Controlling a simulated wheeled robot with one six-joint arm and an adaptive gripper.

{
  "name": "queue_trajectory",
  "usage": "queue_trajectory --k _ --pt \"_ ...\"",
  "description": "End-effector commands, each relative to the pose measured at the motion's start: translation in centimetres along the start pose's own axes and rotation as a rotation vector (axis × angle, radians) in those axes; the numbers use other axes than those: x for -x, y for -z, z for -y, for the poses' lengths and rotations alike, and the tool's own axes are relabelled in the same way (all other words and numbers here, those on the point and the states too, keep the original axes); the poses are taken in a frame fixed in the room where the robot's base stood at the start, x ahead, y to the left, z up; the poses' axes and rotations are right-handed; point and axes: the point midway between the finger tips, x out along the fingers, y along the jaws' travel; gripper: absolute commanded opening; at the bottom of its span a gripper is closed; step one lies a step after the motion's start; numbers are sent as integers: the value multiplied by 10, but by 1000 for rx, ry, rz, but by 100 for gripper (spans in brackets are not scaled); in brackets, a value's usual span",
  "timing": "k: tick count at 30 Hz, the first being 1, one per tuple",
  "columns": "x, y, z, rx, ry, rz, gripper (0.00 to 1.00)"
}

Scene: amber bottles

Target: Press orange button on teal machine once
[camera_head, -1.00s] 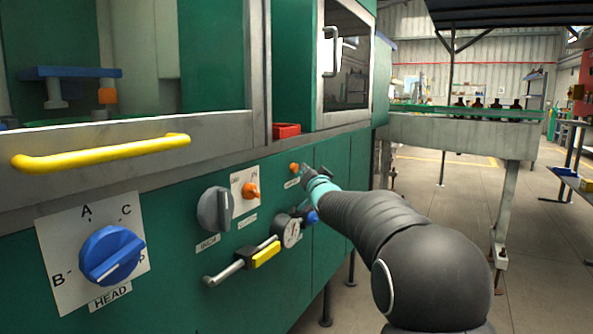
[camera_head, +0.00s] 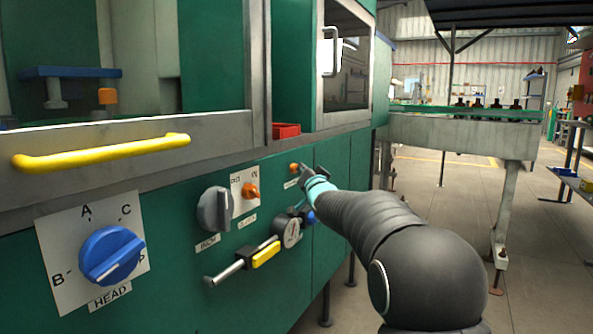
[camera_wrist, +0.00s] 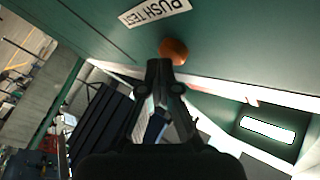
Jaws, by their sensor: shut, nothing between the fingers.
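The orange button (camera_head: 294,168) sits on the green-teal machine front (camera_head: 325,240), above a small label. It shows larger in the wrist view (camera_wrist: 173,51), beside a "PUSH TEST" label (camera_wrist: 155,11). My gripper (camera_head: 303,170) is shut and empty, with its tips right by the button. In the wrist view, my shut gripper (camera_wrist: 160,66) points at the button and its tips overlap the button's lower edge. I cannot tell whether they touch it. The arm hides part of the panel to the right.
A yellow handle (camera_head: 100,152) sticks out above. The floor at right is open.

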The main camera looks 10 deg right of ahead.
Motion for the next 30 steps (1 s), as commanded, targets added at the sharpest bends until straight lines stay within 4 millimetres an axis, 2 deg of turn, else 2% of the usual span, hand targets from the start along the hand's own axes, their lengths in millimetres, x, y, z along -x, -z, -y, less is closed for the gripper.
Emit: queue_trajectory --k 20,30 --pt "-2 -2 2 0 0 0 0" --pt "7 6 -5 1 0 -1 0"
